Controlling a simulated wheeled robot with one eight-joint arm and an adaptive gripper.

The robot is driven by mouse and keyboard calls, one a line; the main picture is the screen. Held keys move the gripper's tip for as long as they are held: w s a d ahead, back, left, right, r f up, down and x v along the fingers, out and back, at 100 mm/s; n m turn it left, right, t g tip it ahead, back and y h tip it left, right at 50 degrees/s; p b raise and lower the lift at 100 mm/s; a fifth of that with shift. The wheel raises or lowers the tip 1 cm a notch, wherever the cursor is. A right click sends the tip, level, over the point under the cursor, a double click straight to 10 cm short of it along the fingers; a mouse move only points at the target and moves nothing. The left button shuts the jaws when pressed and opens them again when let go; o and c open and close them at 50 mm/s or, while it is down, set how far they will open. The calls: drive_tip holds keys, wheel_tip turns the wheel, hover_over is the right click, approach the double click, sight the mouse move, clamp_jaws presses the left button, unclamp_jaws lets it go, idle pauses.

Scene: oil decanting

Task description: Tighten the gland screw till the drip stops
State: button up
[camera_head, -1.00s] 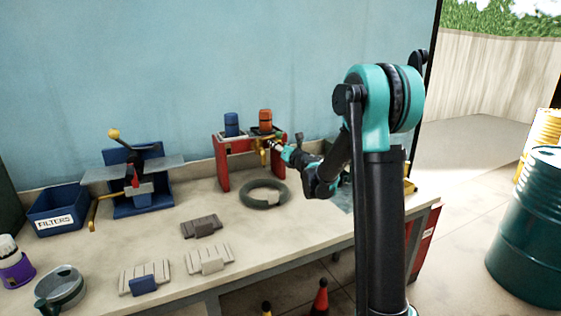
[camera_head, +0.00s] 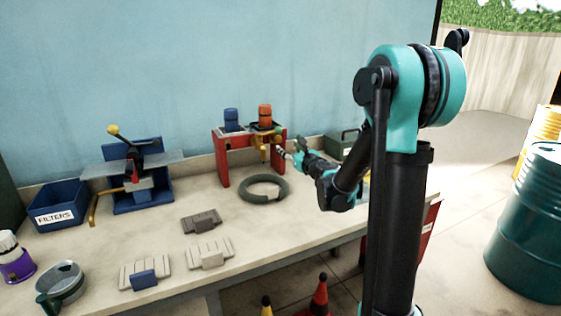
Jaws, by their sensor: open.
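A red stand (camera_head: 222,160) at the back of the bench bears a blue container (camera_head: 231,118) and an orange container (camera_head: 265,114). A yellow tap-like fitting (camera_head: 262,147) hangs under the orange container. The gland screw and any drip are too small to make out. My gripper (camera_head: 285,152) is open and empty at the right side of the stand, a little right of the yellow fitting. I cannot tell whether its fingertips touch anything.
A dark hose ring (camera_head: 250,197) lies in front of the stand. Several grey blocks (camera_head: 209,252) lie on the front of the bench. A blue filters bin (camera_head: 59,209) and a blue vice-like fixture (camera_head: 146,200) stand left. A green box (camera_head: 344,140) is behind my arm.

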drive_tip(key=v, duration=0.8)
drive_tip(key=w+d+r+m+h, duration=0.1)
drive_tip(key=w+r+m+h, duration=0.15)
drive_tip(key=m, duration=0.75)
drive_tip(key=w+d+r+m+g+h, duration=0.1)
drive_tip(key=w+m+h, duration=0.25)
drive_tip(key=m, duration=0.55)
drive_tip(key=w+d+r+m+h, duration=0.15)
drive_tip(key=m+h, duration=0.25)
drive_tip(key=m, duration=0.6)
drive_tip(key=s+a+m+g+h, duration=0.1)
drive_tip(key=s+a+m+g, duration=0.4)
drive_tip(key=s+m, duration=0.5)
drive_tip(key=s+a+m+g, duration=0.5)
drive_tip(key=s+m+g, duration=0.4)
drive_tip(key=m, duration=0.8)
drive_tip(key=shift+s+a+f+h, duration=0.2)
drive_tip(key=shift+s+a+h, duration=0.2)
drive_tip(key=shift+s, duration=0.55)
